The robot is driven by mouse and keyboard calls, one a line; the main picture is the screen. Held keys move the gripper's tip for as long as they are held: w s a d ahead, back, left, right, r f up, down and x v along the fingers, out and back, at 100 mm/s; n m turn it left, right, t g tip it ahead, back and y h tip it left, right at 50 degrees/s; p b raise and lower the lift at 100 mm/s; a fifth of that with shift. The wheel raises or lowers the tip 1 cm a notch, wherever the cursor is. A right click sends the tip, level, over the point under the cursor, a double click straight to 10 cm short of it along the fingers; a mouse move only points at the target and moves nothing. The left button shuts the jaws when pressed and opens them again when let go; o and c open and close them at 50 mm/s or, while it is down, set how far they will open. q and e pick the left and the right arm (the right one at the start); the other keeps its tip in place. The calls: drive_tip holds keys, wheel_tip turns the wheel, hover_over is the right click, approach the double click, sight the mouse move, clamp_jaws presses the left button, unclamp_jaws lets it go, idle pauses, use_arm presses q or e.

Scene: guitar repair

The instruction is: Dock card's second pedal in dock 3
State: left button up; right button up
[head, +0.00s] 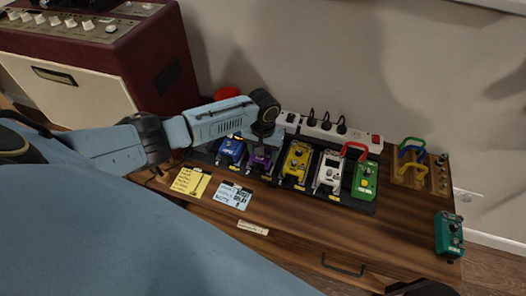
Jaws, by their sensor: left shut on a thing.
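My left gripper (263,143) reaches in from the left, points down and is shut on the purple pedal (260,161). The purple pedal is in the row on the dark board (350,204); whether it is seated or slightly raised I cannot tell. To its left is a blue pedal (231,151); to its right are a yellow pedal (297,161), a white pedal (328,172) and a green pedal (365,181). A teal pedal (449,236) stands apart at the right edge. A yellow card (190,182) and a pale blue card (234,196) lie in front; their writing is too small to read.
A white power strip (362,138) runs behind the row. A red loop (354,149) stands by the white and green pedals. A wooden holder (418,175) carries coloured loops. A maroon amplifier (110,55) stands left. The wooden top (390,232) is clear at front right.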

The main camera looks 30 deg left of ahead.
drive_tip(key=shift+f, duration=0.1)
idle(0.6)
drive_tip(key=shift+r+p, duration=0.7)
drive_tip(key=shift+r, duration=0.1)
drive_tip(key=shift+r+p, duration=0.7)
idle(2.1)
drive_tip(key=shift+r+p, duration=0.5)
drive_tip(key=shift+r+p, duration=0.7)
drive_tip(key=shift+r, duration=0.05)
idle(0.9)
drive_tip(key=shift+f+b, duration=0.45)
idle(0.7)
drive_tip(key=shift+r, duration=0.15)
